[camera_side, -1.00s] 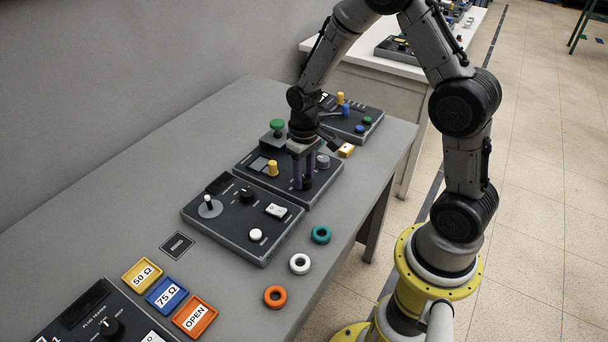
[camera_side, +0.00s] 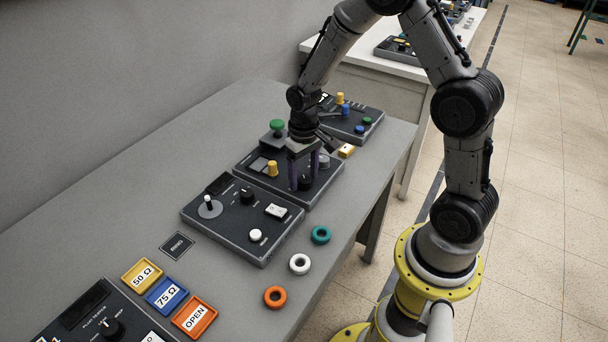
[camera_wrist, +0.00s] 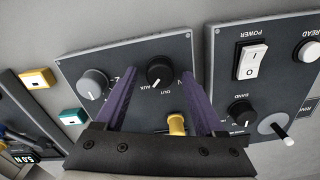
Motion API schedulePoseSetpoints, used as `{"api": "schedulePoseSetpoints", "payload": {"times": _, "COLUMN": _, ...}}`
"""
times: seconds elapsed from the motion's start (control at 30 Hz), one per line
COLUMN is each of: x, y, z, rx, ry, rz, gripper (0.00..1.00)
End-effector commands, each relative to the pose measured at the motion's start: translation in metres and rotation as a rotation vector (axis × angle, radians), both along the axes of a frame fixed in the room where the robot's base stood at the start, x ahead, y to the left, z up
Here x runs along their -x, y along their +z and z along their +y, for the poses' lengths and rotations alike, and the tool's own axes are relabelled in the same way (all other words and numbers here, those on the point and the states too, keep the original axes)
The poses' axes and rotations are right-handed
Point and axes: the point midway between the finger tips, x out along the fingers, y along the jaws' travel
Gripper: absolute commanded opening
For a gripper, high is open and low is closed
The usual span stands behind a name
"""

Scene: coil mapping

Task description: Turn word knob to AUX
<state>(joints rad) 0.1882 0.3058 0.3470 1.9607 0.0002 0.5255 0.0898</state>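The word knob (camera_wrist: 160,72) is black and round, on a dark panel (camera_wrist: 75,62) with lettering around it. In the wrist view its white pointer line faces the lower left, near the AUX label (camera_wrist: 146,88); the OUT label (camera_wrist: 166,93) is just right of that. My gripper (camera_wrist: 158,76) has its two purple fingers apart, one on each side of the knob, with visible gaps. In the side view my gripper (camera_side: 304,180) points down over the middle panel (camera_side: 325,188), with the knob low between the fingers.
A neighbouring panel (camera_side: 236,226) has a lever, switch and knobs.

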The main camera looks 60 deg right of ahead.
Motion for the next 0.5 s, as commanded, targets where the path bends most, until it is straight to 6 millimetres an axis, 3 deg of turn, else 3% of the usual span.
{"api": "schedulePoseSetpoints", "payload": {"times": 0.3, "x": 0.000, "y": 0.002, "z": 0.000, "rx": 0.000, "ry": 0.001, "rz": 0.001, "gripper": 0.71}}
{"api": "schedulePoseSetpoints", "payload": {"times": 0.5, "x": -0.001, "y": 0.029, "z": 0.000, "rx": 0.001, "ry": 0.001, "rz": -0.005, "gripper": 0.71}}
